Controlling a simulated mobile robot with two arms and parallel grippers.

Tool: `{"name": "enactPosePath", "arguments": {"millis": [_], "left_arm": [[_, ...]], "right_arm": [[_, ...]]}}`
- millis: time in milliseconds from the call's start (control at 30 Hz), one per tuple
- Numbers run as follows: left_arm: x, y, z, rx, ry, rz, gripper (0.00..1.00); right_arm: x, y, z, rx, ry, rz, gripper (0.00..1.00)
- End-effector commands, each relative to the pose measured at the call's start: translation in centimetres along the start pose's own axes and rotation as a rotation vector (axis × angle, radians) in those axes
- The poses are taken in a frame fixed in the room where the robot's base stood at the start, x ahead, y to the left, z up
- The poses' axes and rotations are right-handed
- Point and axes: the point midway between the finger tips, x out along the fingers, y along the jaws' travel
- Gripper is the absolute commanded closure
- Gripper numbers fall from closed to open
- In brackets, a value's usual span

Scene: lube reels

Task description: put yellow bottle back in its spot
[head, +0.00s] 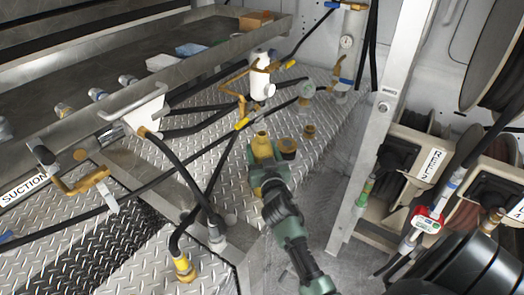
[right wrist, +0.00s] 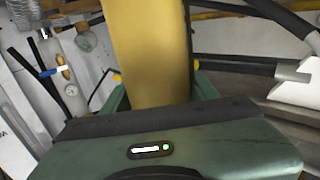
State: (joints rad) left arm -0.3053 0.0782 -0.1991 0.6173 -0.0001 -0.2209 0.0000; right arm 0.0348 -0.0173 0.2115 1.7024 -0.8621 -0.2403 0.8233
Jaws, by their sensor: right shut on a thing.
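The yellow bottle (head: 262,146) is upright near the middle of the head view, above the diamond-plate deck. My right gripper (head: 266,168) is shut on it from the near side. In the right wrist view the bottle (right wrist: 152,50) rises large between the fingers of my right gripper (right wrist: 155,100). Its base is hidden by the gripper, so I cannot tell whether it touches the deck. A dark jar with a tan top (head: 288,147) stands close to the bottle's right. My left gripper is not in view.
A small brass fitting (head: 309,131) and a clear-domed fitting (head: 306,91) stand behind. A white filter (head: 260,78) with brass pipes is at the back. Black hoses cross the deck to the left. A grey post (head: 378,130) and hose reels stand right.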

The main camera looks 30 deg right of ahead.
Motion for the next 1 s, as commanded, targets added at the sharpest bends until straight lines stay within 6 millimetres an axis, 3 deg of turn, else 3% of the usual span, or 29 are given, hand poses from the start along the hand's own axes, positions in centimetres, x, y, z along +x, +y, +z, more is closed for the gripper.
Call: {"name": "enactPosePath", "arguments": {"millis": [167, 200, 267, 667, 767, 1000], "left_arm": [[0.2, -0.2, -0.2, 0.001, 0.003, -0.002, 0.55], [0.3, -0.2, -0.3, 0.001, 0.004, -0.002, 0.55], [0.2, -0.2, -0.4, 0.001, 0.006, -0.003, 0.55], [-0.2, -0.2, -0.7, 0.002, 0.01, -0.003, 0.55], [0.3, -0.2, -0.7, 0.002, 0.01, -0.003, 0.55], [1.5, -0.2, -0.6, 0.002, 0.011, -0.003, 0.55]], "right_arm": [[0.1, 0.0, -0.1, 0.0, 0.007, -0.001, 1.0], [0.0, 0.0, 0.2, -0.001, 0.0, 0.0, 0.39], [0.0, 0.0, 0.1, -0.001, 0.0, 0.0, 0.22], [-0.1, 0.0, -0.2, -0.001, 0.0, 0.0, 0.2], [-1.4, 0.0, 0.2, -0.002, -0.002, 0.0, 0.2], [-6.5, 0.0, 0.3, 0.001, -0.002, 0.001, 0.2]]}}
